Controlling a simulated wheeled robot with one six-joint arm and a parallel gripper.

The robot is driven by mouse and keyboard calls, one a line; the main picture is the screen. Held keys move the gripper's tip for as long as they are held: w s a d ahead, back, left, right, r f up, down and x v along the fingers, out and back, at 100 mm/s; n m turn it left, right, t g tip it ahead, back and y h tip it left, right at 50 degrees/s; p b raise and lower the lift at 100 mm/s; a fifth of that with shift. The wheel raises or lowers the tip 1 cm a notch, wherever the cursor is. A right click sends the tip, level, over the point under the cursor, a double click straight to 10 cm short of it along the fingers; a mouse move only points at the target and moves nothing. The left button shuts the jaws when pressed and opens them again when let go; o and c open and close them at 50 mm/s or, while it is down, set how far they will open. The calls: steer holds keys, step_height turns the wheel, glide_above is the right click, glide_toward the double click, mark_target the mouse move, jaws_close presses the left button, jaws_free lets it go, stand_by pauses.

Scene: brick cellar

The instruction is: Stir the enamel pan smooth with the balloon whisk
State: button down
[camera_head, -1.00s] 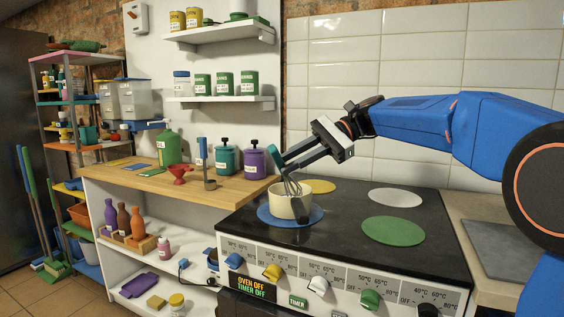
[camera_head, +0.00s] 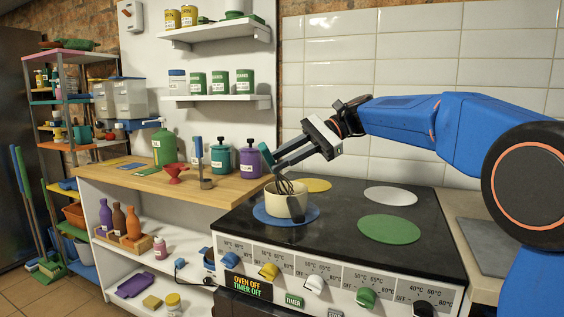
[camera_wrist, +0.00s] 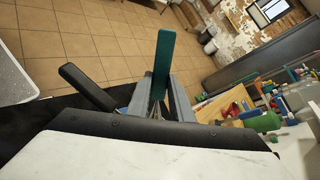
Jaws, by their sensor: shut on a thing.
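The cream enamel pan (camera_head: 279,206) stands on the blue disc at the front left of the black hob, its dark handle toward the front. My gripper (camera_head: 278,163) is above the pan, shut on the balloon whisk. The whisk's teal handle (camera_head: 266,153) sticks up to the left of the fingers, tilted. Its wire loops (camera_head: 285,186) reach down into the pan's mouth. In the wrist view the teal handle (camera_wrist: 162,62) stands up between the grey fingers. The pan's contents and the lower wires are hidden by the pan wall.
A blue disc (camera_head: 260,215) lies under the pan; yellow, white and green (camera_head: 389,229) discs on the hob are empty. The wooden counter (camera_head: 140,178) to the left holds a red funnel (camera_head: 174,173), a small ladle-like pot, a green bottle and lidded jars. White tiles are behind.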

steer(key=shift+r, duration=0.1)
steer(key=s+a+r, duration=0.2)
steer(key=s+r, duration=0.4)
steer(key=shift+r, duration=0.3)
stand_by(0.8)
steer(key=shift+a, duration=0.1)
stand_by(0.3)
steer(key=shift+r, duration=2)
